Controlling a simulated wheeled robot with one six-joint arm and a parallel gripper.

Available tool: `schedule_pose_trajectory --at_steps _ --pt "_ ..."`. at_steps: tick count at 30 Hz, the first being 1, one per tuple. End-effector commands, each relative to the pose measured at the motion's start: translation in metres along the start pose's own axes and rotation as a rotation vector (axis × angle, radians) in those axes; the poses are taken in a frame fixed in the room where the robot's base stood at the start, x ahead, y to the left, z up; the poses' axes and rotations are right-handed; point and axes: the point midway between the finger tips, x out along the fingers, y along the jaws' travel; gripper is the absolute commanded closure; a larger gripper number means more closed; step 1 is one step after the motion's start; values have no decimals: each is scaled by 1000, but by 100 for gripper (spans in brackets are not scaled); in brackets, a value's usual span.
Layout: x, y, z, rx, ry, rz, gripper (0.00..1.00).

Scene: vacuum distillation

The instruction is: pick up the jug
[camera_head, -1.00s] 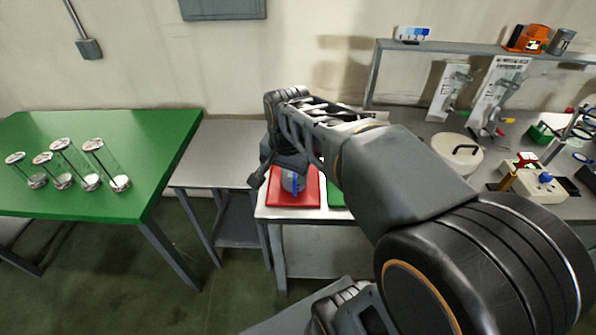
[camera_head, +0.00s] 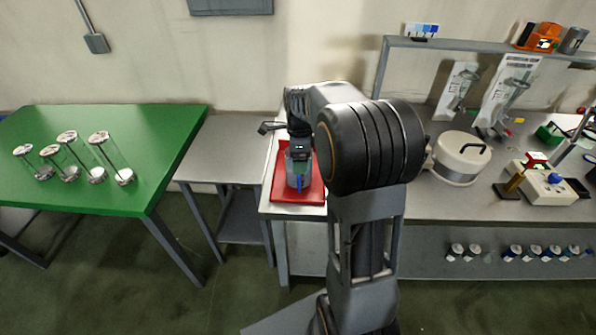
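The jug (camera_head: 296,179), a small greyish see-through vessel with a blue part on its front, stands upright over the red tray (camera_head: 281,192) on the left end of the workbench. My gripper (camera_head: 299,158) points down right at the jug's top and covers its upper part. The fingertips are hard to make out against the jug, so I cannot tell whether they are open or touch it.
A green table (camera_head: 150,130) with several glass cylinders stands at the left. A low grey table (camera_head: 222,150) lies between it and the workbench. A round cream lidded vessel (camera_head: 456,165) and a shelf (camera_head: 480,49) are to the right.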

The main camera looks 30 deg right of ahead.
Motion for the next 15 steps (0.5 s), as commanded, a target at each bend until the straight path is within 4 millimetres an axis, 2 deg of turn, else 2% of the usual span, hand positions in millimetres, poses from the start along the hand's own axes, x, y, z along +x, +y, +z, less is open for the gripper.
schedule_pose_trajectory --at_steps 8,15 --pt "17 1 0 -2 0 0 19" --pt "47 6 2 -1 1 2 19"
